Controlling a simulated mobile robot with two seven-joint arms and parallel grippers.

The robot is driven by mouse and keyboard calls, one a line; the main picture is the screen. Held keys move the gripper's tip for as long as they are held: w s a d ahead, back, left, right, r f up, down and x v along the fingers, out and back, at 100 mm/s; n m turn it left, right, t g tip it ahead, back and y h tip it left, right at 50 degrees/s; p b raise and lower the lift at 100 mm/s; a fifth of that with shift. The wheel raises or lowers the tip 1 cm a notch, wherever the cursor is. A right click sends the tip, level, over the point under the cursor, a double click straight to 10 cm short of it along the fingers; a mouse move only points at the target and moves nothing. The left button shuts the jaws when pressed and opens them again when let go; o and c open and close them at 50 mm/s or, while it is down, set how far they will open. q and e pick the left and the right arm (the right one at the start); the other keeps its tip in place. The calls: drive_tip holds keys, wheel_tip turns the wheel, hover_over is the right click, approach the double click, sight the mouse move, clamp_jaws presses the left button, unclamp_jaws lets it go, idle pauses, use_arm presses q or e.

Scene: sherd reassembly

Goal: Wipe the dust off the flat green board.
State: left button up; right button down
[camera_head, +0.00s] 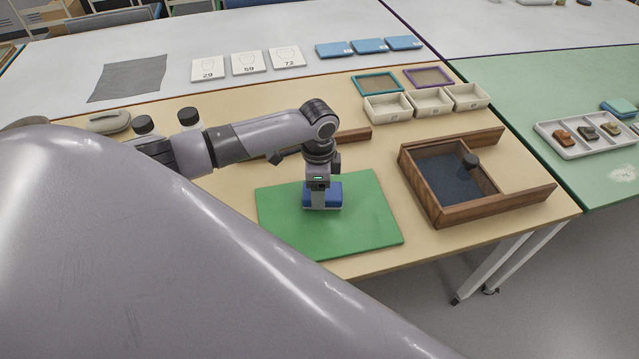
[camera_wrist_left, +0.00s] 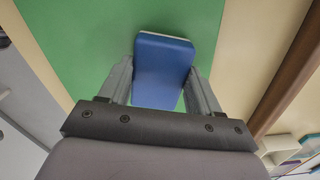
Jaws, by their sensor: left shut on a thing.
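The flat green board (camera_head: 370,225) lies on the beige table top near its front edge. My left gripper (camera_head: 321,205) points down over the middle of the board and is shut on a blue block with a pale underside (camera_head: 333,194). In the left wrist view the blue block (camera_wrist_left: 163,70) sits between the two fingers of the gripper (camera_wrist_left: 160,85), with the green board (camera_wrist_left: 100,40) beneath. The block appears at or very close to the board's surface; exact contact cannot be told. No dust shows clearly on the visible board. My right gripper is not in view.
A wooden tray with a dark floor (camera_head: 430,200) stands right of the board. A wooden bar (camera_head: 354,135) lies behind it. Cream bins (camera_head: 388,108) and framed screens (camera_head: 378,84) sit farther back. Dark-capped bottles (camera_head: 188,117) stand at the left.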

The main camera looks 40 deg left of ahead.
use_arm(q)
drive_tip(key=shift+a, duration=0.1)
wheel_tip(320, 180, up, 2)
drive_tip(key=shift+p, duration=0.65)
drive_tip(key=shift+r, duration=2)
wheel_tip(320, 180, up, 3)
